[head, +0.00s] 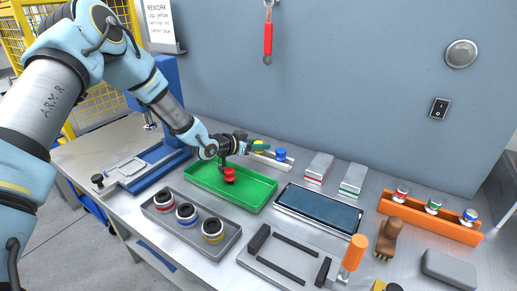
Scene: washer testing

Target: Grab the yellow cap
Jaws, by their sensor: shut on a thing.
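The yellow cap (258,144) is at the left end of a low white rack (270,161), behind the green tray. My gripper (259,148) reaches in from the left and is shut on the yellow cap, its fingers partly covering it. I cannot tell whether the cap still touches the rack. A blue cap (280,154) sits on the rack just to the right. A red cap (229,174) is in the green tray (257,200), below my gripper.
A grey tray (218,247) holds several ringed parts at the front. A dark blue-topped panel (318,207) lies to the right. An orange rack (430,222) holds several capped parts. A blue press (170,100) stands at the left. A grey wall closes the back.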

